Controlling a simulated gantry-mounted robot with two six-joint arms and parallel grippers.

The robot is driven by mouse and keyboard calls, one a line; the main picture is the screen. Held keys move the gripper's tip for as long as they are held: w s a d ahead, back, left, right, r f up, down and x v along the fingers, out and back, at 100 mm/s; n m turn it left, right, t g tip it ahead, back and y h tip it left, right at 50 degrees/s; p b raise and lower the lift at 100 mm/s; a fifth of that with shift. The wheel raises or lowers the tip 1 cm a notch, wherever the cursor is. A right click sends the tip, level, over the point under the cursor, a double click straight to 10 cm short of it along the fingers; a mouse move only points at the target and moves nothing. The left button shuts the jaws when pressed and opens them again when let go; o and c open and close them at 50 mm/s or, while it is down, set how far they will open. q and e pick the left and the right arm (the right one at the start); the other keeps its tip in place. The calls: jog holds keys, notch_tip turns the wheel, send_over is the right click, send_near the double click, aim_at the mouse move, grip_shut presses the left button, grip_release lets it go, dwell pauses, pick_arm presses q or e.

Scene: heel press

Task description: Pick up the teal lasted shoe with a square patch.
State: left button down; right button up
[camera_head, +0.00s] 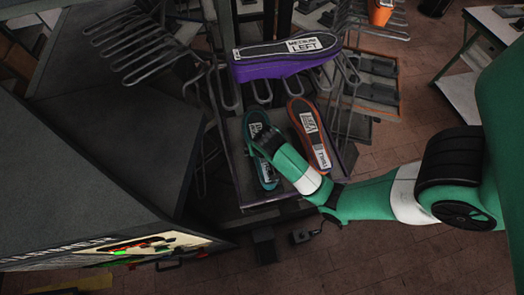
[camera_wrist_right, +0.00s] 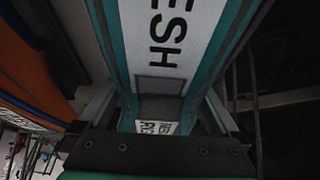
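The teal shoe (camera_head: 266,174) lies sole up on the rack's lower shelf, its middle hidden by my right gripper (camera_head: 264,142). In the right wrist view the teal shoe (camera_wrist_right: 121,38) fills the middle, with a pale sole, large dark letters and a grey square patch (camera_wrist_right: 159,85). My right gripper (camera_wrist_right: 160,105) has one finger on each side of this shoe. It looks open around the shoe; whether the fingers touch it is hard to tell. My left gripper is not in view.
An orange shoe (camera_head: 309,134) lies just right of the teal one. A purple shoe (camera_head: 285,65) labelled "MEDIUM LEFT" rests higher on the rack behind. Metal wire prongs (camera_head: 150,50) stick out at the upper left. A large dark machine (camera_head: 90,150) stands at the left.

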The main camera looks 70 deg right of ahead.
grip_shut()
jog(key=shift+r, duration=0.1)
dwell(0.3)
